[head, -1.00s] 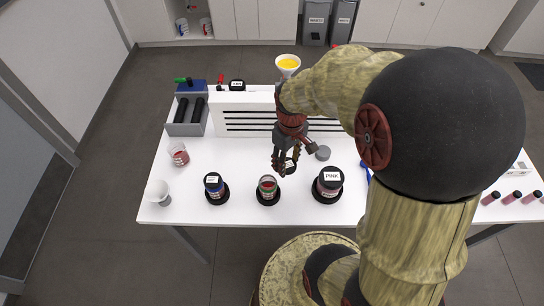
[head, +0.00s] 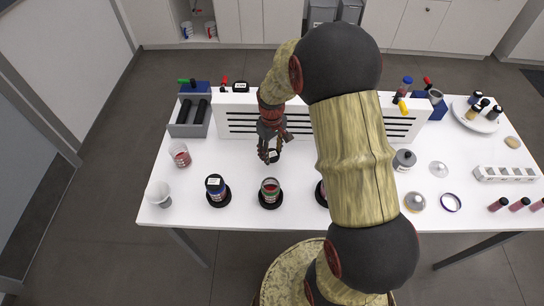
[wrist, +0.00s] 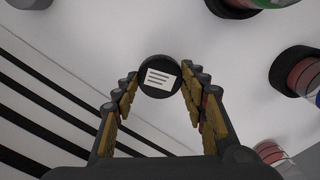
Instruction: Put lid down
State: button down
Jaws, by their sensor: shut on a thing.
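My gripper (head: 269,157) is shut on a small round black lid (head: 274,156) with a white label. In the wrist view the lid (wrist: 160,76) sits between the fingertips, label facing the camera. The gripper is over the white table (head: 235,165), just in front of the slotted white rack; I cannot tell whether the lid touches the table. An open jar with red and green bands (head: 270,188) stands on a black round base in front of the gripper. A blue jar (head: 216,188) with a dark labelled lid stands on its base to its left.
A jar on the right is mostly hidden by my arm. A red glass (head: 180,154) and a white cup (head: 160,194) stand at left. The slotted rack (head: 235,105) runs behind the gripper, with a grey tray (head: 189,128) beside it. The table between glass and gripper is clear.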

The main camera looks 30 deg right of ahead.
jog(key=shift+f, duration=1.3)
jog(key=shift+f, duration=0.15)
jog(key=shift+f+b, duration=0.35)
jog(key=c, duration=1)
grip_release()
jog(key=shift+r, duration=0.1)
notch_tip(320, 180, up, 13)
jog(key=p, duration=0.2)
notch_tip(320, 180, up, 14)
jog(key=t, duration=0.3)
send_over(272, 155)
jog(key=s+a, duration=0.6)
jog(key=a, duration=0.2)
jog(key=s+a+r+t, duration=0.1)
jog(key=s+a+r, duration=0.1)
jog(key=s, duration=0.2)
jog(key=s+a+r+m, duration=0.1)
jog(key=s+a+r, duration=0.1)
jog(key=s, duration=0.3)
jog(key=s+a+r+t, duration=0.1)
jog(key=s+a+r, duration=0.1)
jog(key=s, duration=0.3)
jog(key=shift+a+r+m+t, duration=0.1)
jog(key=shift+r+m+t, duration=0.1)
jog(key=shift+m+t, duration=0.15)
